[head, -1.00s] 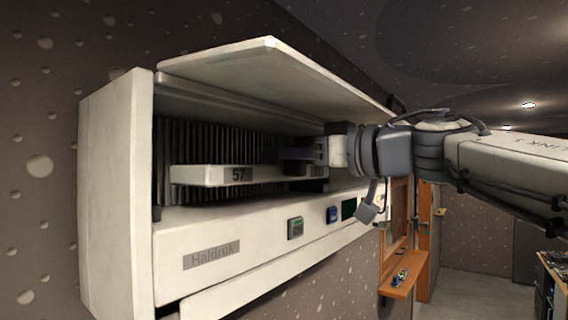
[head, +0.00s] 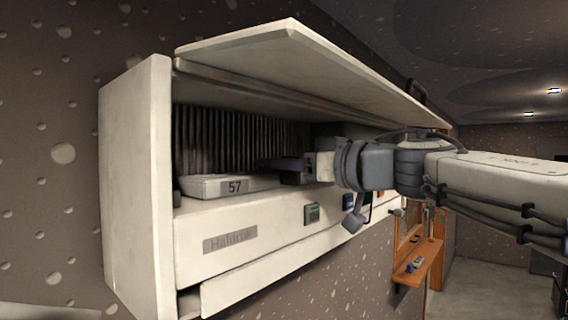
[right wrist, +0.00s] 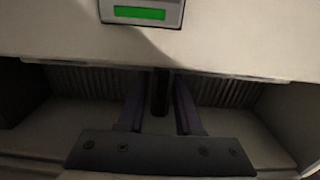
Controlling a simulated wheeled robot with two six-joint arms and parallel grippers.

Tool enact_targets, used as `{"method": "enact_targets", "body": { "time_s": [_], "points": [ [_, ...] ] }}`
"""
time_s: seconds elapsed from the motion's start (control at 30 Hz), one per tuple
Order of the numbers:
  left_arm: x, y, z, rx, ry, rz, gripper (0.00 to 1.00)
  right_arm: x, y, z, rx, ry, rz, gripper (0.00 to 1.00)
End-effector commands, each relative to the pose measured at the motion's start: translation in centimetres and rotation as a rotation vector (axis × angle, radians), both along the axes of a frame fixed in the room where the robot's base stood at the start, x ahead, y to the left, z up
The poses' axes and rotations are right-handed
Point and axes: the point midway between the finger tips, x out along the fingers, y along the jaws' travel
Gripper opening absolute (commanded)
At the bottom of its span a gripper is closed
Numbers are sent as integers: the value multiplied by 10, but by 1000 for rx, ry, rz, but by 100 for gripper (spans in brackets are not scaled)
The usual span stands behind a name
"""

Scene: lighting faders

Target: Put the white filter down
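The white filter (head: 235,186), marked 57, lies flat on the floor of the open compartment in the white Haldruk wall unit (head: 135,170). My right gripper (head: 280,165) reaches in from the right, just above and to the right of the filter. In the right wrist view its two dark fingers (right wrist: 160,105) stand apart, with no filter seen between them. A narrow dark shape shows in that gap; I cannot tell what it is. My left gripper is out of view.
The unit's lid (head: 300,65) is raised above my right arm. Dark ribbed fins (head: 235,137) line the compartment's back. A small green display (head: 312,213) sits on the front panel and also shows in the right wrist view (right wrist: 139,13). A wooden shelf (head: 418,265) stands farther right.

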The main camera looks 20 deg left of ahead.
Motion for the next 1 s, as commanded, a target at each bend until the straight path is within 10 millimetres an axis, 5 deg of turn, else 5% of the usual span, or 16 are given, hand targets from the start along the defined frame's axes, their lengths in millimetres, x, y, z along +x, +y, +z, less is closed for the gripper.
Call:
{"method": "enact_targets", "body": {
  "time_s": [0.47, 1.0],
  "points": [
    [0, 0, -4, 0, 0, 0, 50, -3, -9, 2, 1, -4, -2, 50],
    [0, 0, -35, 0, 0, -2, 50, -36, -103, 1, 2, -2, -3, 50]
  ]
}}
